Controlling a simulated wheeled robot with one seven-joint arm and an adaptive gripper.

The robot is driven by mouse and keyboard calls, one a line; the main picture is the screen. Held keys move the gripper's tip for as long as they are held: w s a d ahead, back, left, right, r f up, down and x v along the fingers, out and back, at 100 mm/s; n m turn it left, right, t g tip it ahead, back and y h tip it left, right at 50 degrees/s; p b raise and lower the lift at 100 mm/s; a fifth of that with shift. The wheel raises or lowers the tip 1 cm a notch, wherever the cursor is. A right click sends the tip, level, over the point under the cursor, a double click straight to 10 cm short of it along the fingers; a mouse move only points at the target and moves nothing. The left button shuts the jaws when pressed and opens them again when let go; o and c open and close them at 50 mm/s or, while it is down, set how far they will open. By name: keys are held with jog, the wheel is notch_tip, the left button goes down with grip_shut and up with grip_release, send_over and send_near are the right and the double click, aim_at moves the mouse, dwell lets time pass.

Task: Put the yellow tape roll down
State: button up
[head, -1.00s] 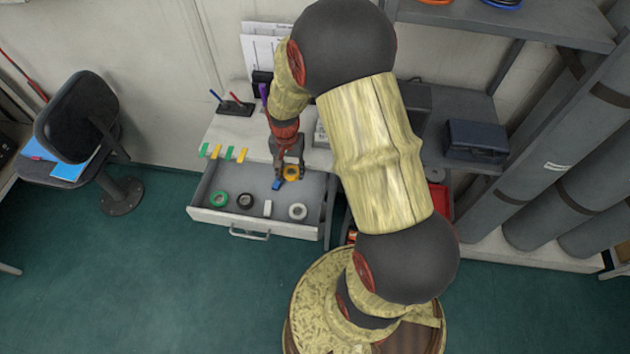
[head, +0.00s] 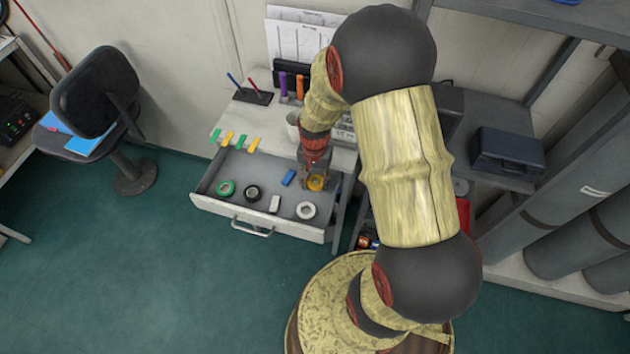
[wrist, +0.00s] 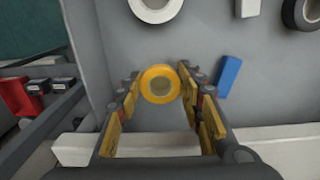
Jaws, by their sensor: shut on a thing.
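The yellow tape roll (wrist: 160,84) is between the fingers of my gripper (wrist: 160,78) in the wrist view, with its hole facing the camera. My gripper is shut on it. In the head view, the yellow tape roll (head: 316,184) and my gripper (head: 316,176) are inside the open drawer (head: 265,216), toward its right end. The roll is very low over the drawer floor; I cannot tell if it touches. A blue block (wrist: 229,76) lies on the drawer floor just beside the right finger.
The drawer also holds a green roll (head: 225,188), a black roll (head: 252,193), a white block (head: 275,203) and a white roll (head: 306,211). The drawer's side wall (wrist: 88,60) is close on the left in the wrist view. Coloured clips (head: 240,141) lie on the desktop.

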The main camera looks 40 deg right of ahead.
jog(key=o, duration=1)
jog(key=shift+f, duration=0.1)
notch_tip(320, 180, up, 12)
jog(key=p, duration=0.4)
notch_tip(320, 180, up, 7)
jog(key=n+t, duration=0.1)
jog(key=n, duration=0.1)
send_over(308, 191)
jog(key=s+a+r+n+t, duration=0.2)
jog(key=s+a+r+n, duration=0.2)
jog(key=r, duration=0.5)
jog(key=s+a+r+n+t, duration=0.2)
jog(key=s+a+r+n, duration=0.2)
jog(key=s+r, duration=0.5)
jog(key=a, duration=0.2)
jog(key=shift+a+r+t, duration=0.3)
jog(key=shift+a+r, duration=0.1)
